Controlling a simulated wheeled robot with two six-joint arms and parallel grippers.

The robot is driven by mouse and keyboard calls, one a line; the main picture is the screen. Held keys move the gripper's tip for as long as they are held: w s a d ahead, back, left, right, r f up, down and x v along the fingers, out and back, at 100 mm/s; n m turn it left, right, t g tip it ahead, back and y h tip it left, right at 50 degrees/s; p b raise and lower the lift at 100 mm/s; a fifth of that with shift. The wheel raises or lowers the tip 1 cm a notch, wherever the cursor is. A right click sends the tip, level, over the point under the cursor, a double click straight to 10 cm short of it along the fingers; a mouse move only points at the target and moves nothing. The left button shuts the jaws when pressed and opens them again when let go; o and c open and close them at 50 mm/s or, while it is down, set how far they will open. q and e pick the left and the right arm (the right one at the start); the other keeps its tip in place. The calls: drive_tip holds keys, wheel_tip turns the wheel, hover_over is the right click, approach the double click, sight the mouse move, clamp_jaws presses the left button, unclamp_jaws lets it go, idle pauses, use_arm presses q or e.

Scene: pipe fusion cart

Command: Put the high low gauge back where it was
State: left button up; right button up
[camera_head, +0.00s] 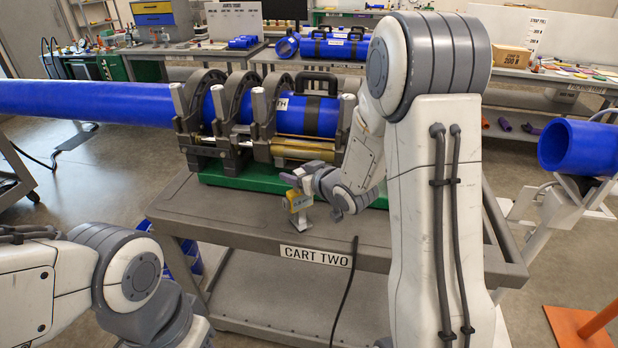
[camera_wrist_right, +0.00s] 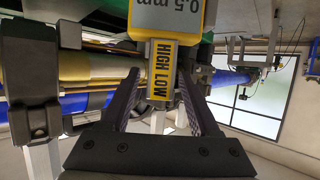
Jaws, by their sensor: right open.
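The high low gauge (camera_head: 298,201) is a small yellow and grey tool at the front of the cart top, left of my right gripper.
Cart two (camera_head: 240,226) carries a fusion machine (camera_head: 262,118) on a green base, clamping a long blue pipe (camera_head: 90,100) just behind my gripper. A black cable hangs over the cart's front edge. Bare cart top lies left of the gauge.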

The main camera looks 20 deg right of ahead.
drive_tip(key=b+v, duration=0.7)
drive_tip(key=v, duration=0.3)
drive_tip(key=s+a+f+n+g+h, duration=0.1)
drive_tip(key=s+a+f+g, duration=0.2)
drive_tip(key=s+a+f, duration=0.15)
drive_tip(key=s+a+f+g+h, duration=0.1)
drive_tip(key=s+a+f+g, duration=0.2)
drive_tip(key=a, duration=0.3)
drive_tip(key=s+a+f+n+g, duration=0.1)
drive_tip(key=s+a+n+g, duration=0.1)
drive_tip(key=s, duration=0.7)
drive_tip(key=s+a+f+n+g, duration=0.2)
drive_tip(key=s+a+g, duration=0.3)
drive_tip(key=s, duration=0.5)
drive_tip(key=shift+a, duration=0.75)
drive_tip(key=shift+r, duration=0.15)
wheel_tip(320, 180, up, 8)
drive_tip(key=p, duration=0.8)
drive_tip(key=shift+s, duration=0.1)
